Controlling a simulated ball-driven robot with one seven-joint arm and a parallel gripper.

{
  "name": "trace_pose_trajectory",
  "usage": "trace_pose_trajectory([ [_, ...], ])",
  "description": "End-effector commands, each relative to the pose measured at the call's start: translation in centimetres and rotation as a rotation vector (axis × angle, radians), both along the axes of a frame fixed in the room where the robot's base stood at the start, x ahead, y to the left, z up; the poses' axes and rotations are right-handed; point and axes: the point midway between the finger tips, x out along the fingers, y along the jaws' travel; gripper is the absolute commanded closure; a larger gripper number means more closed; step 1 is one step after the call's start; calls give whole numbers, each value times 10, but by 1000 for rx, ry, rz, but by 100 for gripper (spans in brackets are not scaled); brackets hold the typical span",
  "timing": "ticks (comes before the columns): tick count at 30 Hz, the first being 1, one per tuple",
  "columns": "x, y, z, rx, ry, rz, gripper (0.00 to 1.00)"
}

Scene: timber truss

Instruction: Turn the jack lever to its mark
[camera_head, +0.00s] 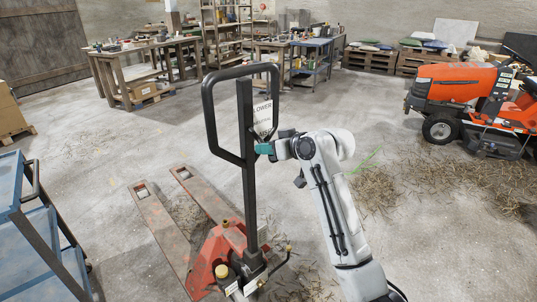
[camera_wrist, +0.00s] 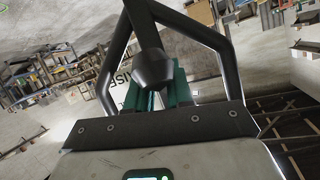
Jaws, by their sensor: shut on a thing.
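The pallet jack has a red body (camera_head: 222,250), two worn forks (camera_head: 160,230) and an upright black handle (camera_head: 247,185) with a loop at the top. The fingers and loop hide part of the lever. I cannot make out its mark.
A blue cart (camera_head: 40,235) stands at the left. An orange mower (camera_head: 470,95) is at the right, with straw (camera_head: 450,170) on the floor near it. Workbenches (camera_head: 140,65) and shelves line the back. The floor between is mostly clear.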

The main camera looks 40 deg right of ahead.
Motion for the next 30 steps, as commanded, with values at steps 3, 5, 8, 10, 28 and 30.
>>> trace_pose_trajectory([
  [3,1,2,-10,1,-30,5,100],
  [5,2,2,-10,2,-43,6,100],
  [8,2,2,-11,1,-57,5,100],
  [10,3,2,-11,2,-62,5,100],
  [28,3,2,-12,3,-60,5,59],
  [30,3,2,-11,2,-61,4,59],
])
